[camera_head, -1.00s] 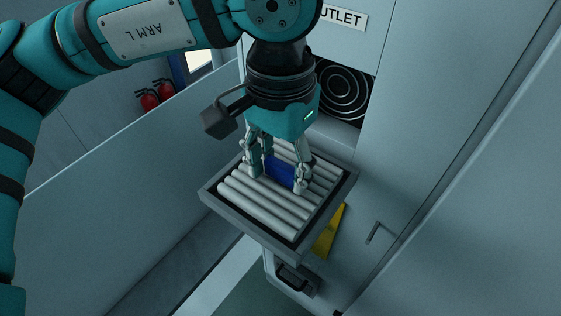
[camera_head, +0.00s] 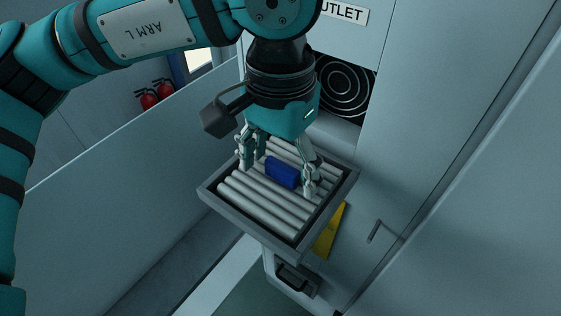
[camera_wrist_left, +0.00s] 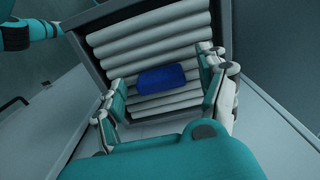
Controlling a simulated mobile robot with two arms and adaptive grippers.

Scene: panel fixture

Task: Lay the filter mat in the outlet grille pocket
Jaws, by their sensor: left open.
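The filter mat (camera_head: 262,205), a pad of thick white ribs, lies flat inside the grey rim of the outlet grille pocket (camera_head: 247,232). A blue block (camera_head: 283,172) sits at the middle of the ribs, apparently its grip. My left gripper (camera_head: 278,186) points down over the mat, its fingers open on either side of the blue block with a gap to each. In the left wrist view the open gripper (camera_wrist_left: 167,97) straddles the blue block (camera_wrist_left: 162,79), with the ribs (camera_wrist_left: 150,35) around it. Whether the fingertips touch the ribs cannot be told. My right gripper is not in view.
The pocket juts from a grey cabinet below a dark round fan opening (camera_head: 347,90) and an outlet label (camera_head: 343,14). A yellow wedge (camera_head: 330,230) and a handle (camera_head: 375,231) are close by. A grey panel (camera_head: 130,185) stands at the left.

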